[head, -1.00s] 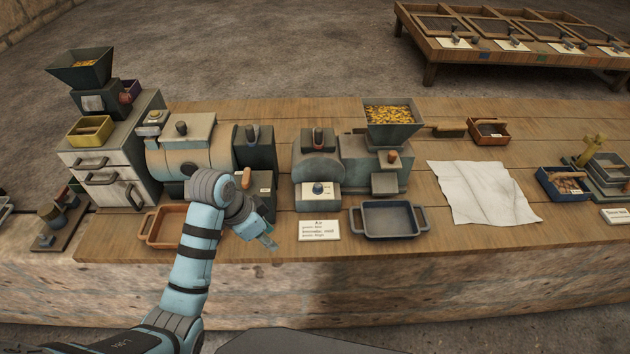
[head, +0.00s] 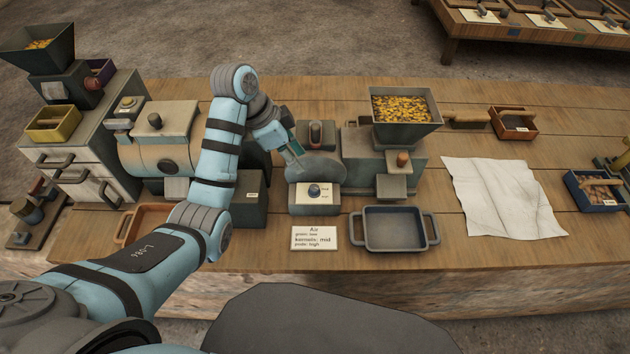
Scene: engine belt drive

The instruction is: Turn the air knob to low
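The air knob (head: 314,190) is a small dark blue-grey knob on a white dial plate, on the front of the grey blower machine (head: 318,167). Small marks sit at the plate's right side; they are too small to read, and I cannot tell the knob's setting. My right gripper is out of view.
A hopper of yellow kernels (head: 403,107) stands on the machine's right side. An empty dark tray (head: 394,228) lies right of the card. A black-faced unit and an orange tray (head: 146,222) are partly behind my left arm. A white cloth (head: 503,196) lies at right.

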